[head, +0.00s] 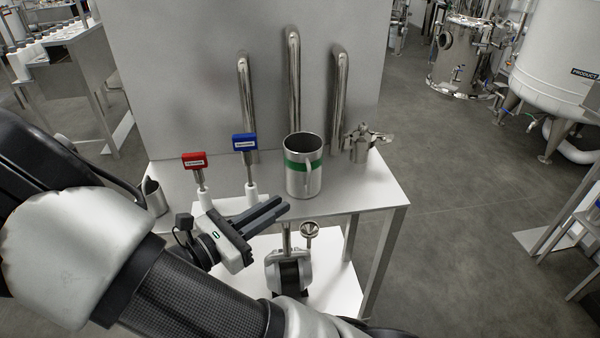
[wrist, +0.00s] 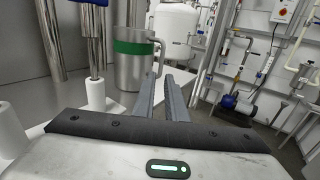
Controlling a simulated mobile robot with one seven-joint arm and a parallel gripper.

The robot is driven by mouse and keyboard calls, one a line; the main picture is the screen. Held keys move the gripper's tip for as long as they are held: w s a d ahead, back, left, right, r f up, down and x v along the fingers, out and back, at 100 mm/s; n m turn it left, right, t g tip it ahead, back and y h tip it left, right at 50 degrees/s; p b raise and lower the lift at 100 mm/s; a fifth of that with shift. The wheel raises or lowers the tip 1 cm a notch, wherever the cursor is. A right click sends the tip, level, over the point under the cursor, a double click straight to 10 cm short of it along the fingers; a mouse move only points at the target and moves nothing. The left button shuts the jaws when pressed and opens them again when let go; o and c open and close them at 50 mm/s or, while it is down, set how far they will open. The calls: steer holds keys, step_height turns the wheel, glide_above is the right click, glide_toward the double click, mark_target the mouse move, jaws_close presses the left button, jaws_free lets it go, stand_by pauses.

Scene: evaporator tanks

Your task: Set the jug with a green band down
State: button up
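The steel jug with a green band (head: 304,180) stands upright on the steel table (head: 375,190), close to its front edge. In the wrist view the same jug (wrist: 130,70) is ahead and left of centre, with its handle on the right. My gripper (head: 286,205) is in front of the table edge, below and left of the jug in the head view. Its two dark fingers (wrist: 160,78) have a gap between them with nothing held. The fingertips look near the handle but apart from it; the exact distance is hard to tell.
A red-tagged valve (head: 194,161) and a blue-tagged valve (head: 244,143) stand left of the jug. A small steel fitting (head: 360,148) stands to its right, with upright pipes (head: 293,80) behind. Another steel cup (head: 154,197) is at the table's left. The table's right front corner is clear.

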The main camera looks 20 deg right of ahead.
steer(key=b+x, duration=0.2)
steer(key=x, duration=1.2)
steer(key=shift+d+f, duration=0.1)
steer(key=shift+d, duration=0.1)
steer(key=shift+c, duration=0.5)
jaws_close()
step_height(320, 180, up, 18)
steer(key=p, duration=0.6)
